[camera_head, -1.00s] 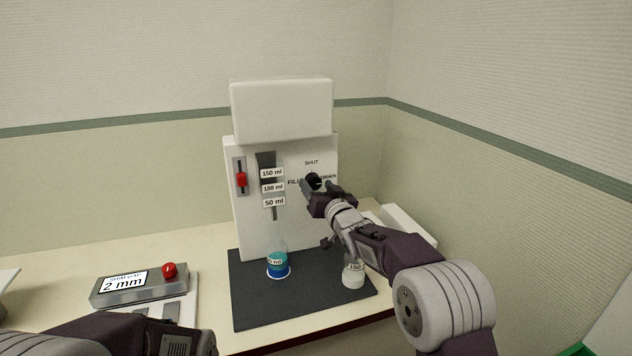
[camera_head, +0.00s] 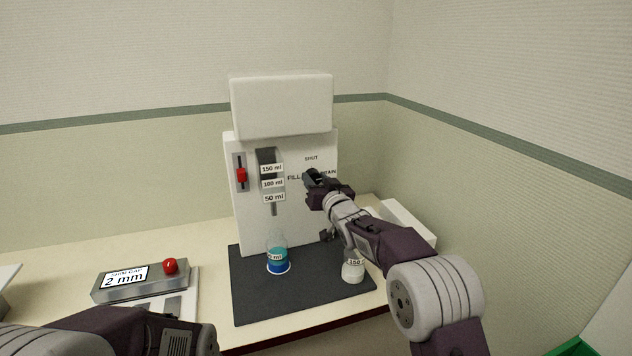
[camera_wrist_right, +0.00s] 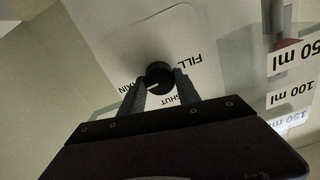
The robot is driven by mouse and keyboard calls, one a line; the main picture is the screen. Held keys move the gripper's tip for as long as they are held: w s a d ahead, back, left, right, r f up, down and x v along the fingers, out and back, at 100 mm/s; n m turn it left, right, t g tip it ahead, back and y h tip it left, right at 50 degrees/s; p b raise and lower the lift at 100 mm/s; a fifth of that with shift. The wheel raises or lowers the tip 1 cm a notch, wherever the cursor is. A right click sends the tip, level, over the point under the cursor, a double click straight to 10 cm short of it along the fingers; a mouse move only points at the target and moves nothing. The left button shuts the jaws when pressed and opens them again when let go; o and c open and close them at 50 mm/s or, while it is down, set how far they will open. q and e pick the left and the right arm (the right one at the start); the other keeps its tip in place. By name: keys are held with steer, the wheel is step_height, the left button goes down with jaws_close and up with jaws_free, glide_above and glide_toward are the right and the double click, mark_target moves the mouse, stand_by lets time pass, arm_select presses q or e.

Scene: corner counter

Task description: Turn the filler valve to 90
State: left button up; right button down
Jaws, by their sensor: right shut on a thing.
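The filler (camera_head: 290,220) is a white upright unit with SHUT, FILL and DRAIN marked around its valve. The valve is a round black knob (camera_wrist_right: 159,72) with a small pale mark, seen in the right wrist view; that view shows the lettering upside down. My right gripper (camera_head: 314,176) is at the front panel, hiding most of the knob in the head view. In the right wrist view, its two fingers (camera_wrist_right: 160,88) stand on either side of the knob and are shut on it. I cannot tell the exact valve angle. My left gripper's fingers are out of view.
A flask with blue liquid (camera_head: 278,267) stands on the dark mat (camera_head: 250,305) below the spout. A second small flask (camera_head: 353,271) stands at the mat's right, close under my right arm. A 2 mm display box (camera_head: 140,283) sits at left. Walls close off the back and right.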

steer(key=n+b, duration=0.1)
steer(key=n, duration=0.1)
steer(key=n+b, duration=0.2)
steer(key=shift+a+f+n, duration=0.1)
steer(key=shift+f+n, duration=0.1)
steer(key=shift+n, duration=0.2)
steer(key=n+b, duration=0.2)
steer(key=n, duration=0.2)
steer(key=shift+b, duration=0.4)
steer(key=shift+s+a+n+h+b, duration=0.15)
steer(key=shift+n+b, duration=0.7)
steer(key=shift+n, duration=1.15)
steer(key=shift+w+n+h+b, duration=0.1)
steer(key=shift+n+h+b, duration=0.15)
steer(key=shift+n+b, duration=1.2)
steer(key=shift+n+p, duration=0.6)
steer(key=shift+n, duration=0.05)
steer(key=c, duration=0.9)
jaws_free()
steer(key=shift+r, duration=0.1)
